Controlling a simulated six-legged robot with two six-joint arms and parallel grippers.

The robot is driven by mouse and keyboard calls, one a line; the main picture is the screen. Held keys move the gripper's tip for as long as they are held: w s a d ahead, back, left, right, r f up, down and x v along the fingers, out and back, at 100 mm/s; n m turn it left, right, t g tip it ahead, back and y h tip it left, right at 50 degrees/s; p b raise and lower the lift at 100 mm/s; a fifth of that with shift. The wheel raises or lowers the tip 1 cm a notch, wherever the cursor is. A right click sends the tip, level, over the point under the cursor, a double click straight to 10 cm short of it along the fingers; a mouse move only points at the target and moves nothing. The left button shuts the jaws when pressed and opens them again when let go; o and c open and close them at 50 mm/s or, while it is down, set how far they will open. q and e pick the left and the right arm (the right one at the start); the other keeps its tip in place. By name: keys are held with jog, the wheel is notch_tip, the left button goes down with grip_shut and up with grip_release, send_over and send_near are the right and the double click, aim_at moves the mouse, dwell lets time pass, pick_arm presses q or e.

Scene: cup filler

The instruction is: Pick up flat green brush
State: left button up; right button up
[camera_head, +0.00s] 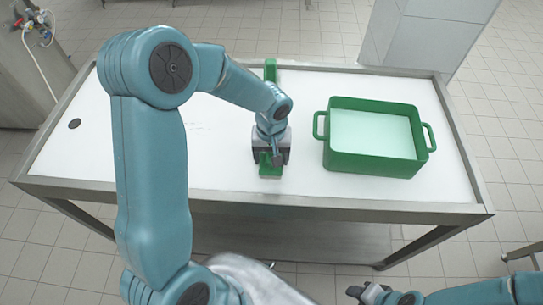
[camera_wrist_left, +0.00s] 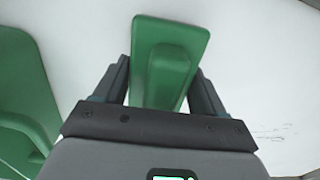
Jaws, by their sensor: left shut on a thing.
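The flat green brush (camera_wrist_left: 172,45) shows between the two dark fingers of my left gripper in the left wrist view (camera_wrist_left: 165,90). A broad, flat end with rounded corners sticks out past the fingers. In the head view my left gripper (camera_head: 270,158) points down over the middle of the white table. It is shut on the brush, whose green front end (camera_head: 270,171) shows just below the fingers. A green piece (camera_head: 270,70) also shows behind the arm. My arm hides the stretch between. My right arm is partly visible at the lower right; its jaw state is unclear.
A green bin (camera_head: 376,164) with two side handles stands on the table right of my left gripper. The white table (camera_head: 225,165) has a raised metal rim. Its left part is largely clear, with a dark round spot (camera_head: 74,124) near the left edge.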

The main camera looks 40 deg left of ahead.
pick_arm(q)
notch_tip(320, 180, up, 20)
jog(key=shift+f, duration=0.25)
jog(key=shift+o, duration=1.1)
